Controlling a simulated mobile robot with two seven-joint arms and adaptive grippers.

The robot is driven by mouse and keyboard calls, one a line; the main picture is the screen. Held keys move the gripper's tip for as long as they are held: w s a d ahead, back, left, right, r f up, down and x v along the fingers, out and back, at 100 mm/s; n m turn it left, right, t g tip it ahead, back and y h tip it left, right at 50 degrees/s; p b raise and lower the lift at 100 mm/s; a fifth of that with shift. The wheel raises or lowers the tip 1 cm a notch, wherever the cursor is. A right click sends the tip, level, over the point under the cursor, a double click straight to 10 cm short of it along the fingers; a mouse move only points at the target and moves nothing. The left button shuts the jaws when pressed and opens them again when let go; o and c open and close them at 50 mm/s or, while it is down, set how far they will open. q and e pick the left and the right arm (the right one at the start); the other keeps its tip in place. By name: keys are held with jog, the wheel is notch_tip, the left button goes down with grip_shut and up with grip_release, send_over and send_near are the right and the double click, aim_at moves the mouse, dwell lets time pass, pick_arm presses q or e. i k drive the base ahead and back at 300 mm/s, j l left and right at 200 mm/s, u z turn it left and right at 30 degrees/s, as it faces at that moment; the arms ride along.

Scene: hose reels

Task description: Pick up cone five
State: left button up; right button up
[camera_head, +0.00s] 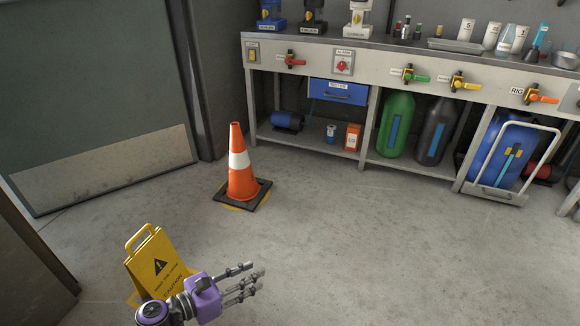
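An orange cone (241,181) with one white band and a dark square base stands upright on the floor, in the middle left of the head view. I see no number on it. A bit of yellow shows on the floor around its base. My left gripper (252,283), purple with grey fingers, is at the bottom of the view, nearer to me than the cone and well apart from it. Its fingers are spread, with nothing between them. My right gripper is out of view.
A yellow caution sign (157,262) stands just behind my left gripper and is partly hidden by it. A workbench (385,64) with bottles and valves runs along the back right. A grey door (90,90) is at left. Open floor (380,250) lies right of the cone.

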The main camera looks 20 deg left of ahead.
aim_at(242, 187)
jog(key=i+l, duration=0.1)
jog(key=i, duration=0.7)
jog(key=i+l+u, duration=0.15)
jog(key=i, duration=0.65)
jog(key=i+l+u, duration=0.15)
jog(key=i+u, duration=0.25)
jog(key=i+l+u, duration=1.2)
jog(key=k, duration=0.05)
